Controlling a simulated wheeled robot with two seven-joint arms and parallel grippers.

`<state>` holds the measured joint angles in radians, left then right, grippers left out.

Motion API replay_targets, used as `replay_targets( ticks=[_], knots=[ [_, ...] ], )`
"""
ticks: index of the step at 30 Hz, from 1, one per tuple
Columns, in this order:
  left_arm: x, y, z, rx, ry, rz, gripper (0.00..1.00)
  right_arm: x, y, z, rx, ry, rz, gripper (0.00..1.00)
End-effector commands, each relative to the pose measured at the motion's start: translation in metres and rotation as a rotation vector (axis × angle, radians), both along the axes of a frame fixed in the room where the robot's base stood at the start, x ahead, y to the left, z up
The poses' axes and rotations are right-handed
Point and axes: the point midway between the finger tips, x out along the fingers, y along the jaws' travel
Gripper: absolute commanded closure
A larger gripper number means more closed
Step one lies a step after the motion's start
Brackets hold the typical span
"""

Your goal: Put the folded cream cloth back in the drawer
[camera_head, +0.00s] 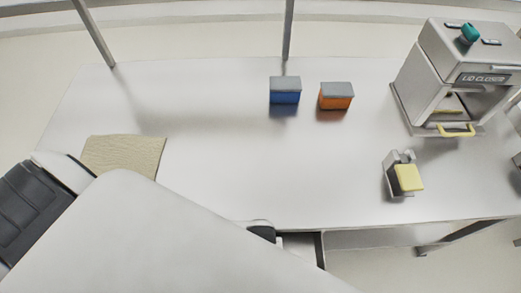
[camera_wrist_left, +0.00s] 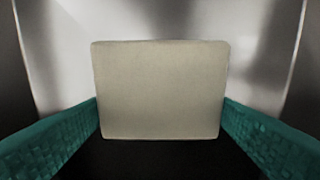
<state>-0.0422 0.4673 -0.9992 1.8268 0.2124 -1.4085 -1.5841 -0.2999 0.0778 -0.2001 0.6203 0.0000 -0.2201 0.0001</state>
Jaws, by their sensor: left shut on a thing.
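The folded cream cloth (camera_wrist_left: 160,90) fills the middle of the left wrist view as a flat, rounded square. It sits between the teal finger pads of my left gripper (camera_wrist_left: 160,118), which is shut on it. Shiny grey metal surfaces (camera_wrist_left: 60,40) surround the cloth in that view. In the head view my own left arm hides the gripper and the cloth. Part of an open drawer (camera_head: 320,249) shows below the table's front edge, beside that arm. My right gripper is not in view.
A woven beige mat (camera_head: 125,155) lies at the left of the white table (camera_head: 215,150). A blue box (camera_head: 285,96) and an orange box (camera_head: 336,102) stand at the back. A lidded machine (camera_head: 430,75) and a stand with a yellow block (camera_head: 408,178) are at right. The table's middle is clear.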

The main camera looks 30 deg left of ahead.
Motion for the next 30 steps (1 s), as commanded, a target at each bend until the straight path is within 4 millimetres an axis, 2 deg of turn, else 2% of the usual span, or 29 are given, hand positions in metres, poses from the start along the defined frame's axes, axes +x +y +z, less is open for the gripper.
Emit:
replay_targets(
  ticks=[10,22,23,25,26,30],
  knots=[
    [0.000,0.000,-0.042,0.001,-0.001,0.001,0.37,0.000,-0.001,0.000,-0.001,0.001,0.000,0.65],
    [0.001,0.000,-0.048,0.000,-0.001,0.000,0.37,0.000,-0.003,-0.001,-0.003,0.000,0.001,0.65],
    [0.000,0.000,-0.048,0.000,-0.001,0.000,0.16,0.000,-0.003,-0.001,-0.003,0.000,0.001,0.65],
    [0.000,0.000,-0.047,-0.001,-0.002,0.000,0.04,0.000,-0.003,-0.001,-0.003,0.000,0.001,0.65],
    [0.000,0.000,-0.047,0.000,-0.001,0.000,0.00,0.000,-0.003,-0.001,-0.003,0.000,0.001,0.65],
    [0.001,0.000,-0.047,-0.001,-0.002,0.000,0.00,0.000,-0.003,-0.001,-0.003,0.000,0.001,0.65]
  ],
)
